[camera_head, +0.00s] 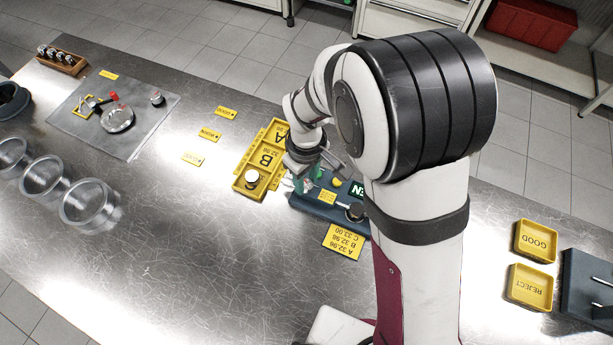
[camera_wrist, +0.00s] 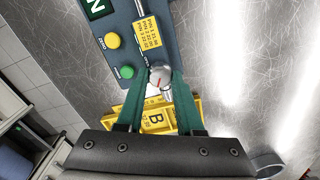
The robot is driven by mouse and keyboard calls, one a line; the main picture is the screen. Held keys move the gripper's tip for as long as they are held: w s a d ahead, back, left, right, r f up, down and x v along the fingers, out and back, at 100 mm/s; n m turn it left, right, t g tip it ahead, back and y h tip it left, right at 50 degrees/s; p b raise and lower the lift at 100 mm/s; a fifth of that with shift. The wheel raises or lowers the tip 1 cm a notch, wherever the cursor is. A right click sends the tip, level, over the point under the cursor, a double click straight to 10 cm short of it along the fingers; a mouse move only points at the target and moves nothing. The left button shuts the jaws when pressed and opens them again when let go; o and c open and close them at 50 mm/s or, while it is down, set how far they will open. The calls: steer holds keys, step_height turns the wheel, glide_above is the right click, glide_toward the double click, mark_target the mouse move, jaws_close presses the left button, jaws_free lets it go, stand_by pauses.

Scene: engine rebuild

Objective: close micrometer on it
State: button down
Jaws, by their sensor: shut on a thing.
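The micrometer (camera_head: 328,196) is a blue-grey bench unit on the steel table, with a yellow label, coloured buttons and a dark round part at its right end. In the wrist view, its body (camera_wrist: 172,45) runs up from my gripper. My gripper (camera_wrist: 160,76) has its green fingers on both sides of a round silver knob (camera_wrist: 160,77) with a red mark, at the near end of the micrometer, and is shut on it. In the head view, my gripper (camera_head: 308,174) is at the unit's left end, partly hidden by my arm. I cannot make out a part between the measuring faces.
A yellow tray (camera_head: 243,184) marked A and B stands left of the micrometer, with a silver part in B. A yellow size card (camera_head: 344,241) lies in front. Yellow GOOD (camera_head: 536,240) and REJECT (camera_head: 529,287) trays stand right. Several metal rings (camera_head: 90,204) stand left.

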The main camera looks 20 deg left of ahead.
mark_target(306, 183)
steer(key=n, duration=0.5)
steer(key=shift+n, duration=0.7)
steer(key=c, duration=0.5)
jaws_free()
steer(key=shift+c, duration=0.2)
step_height(306, 183, up, 16)
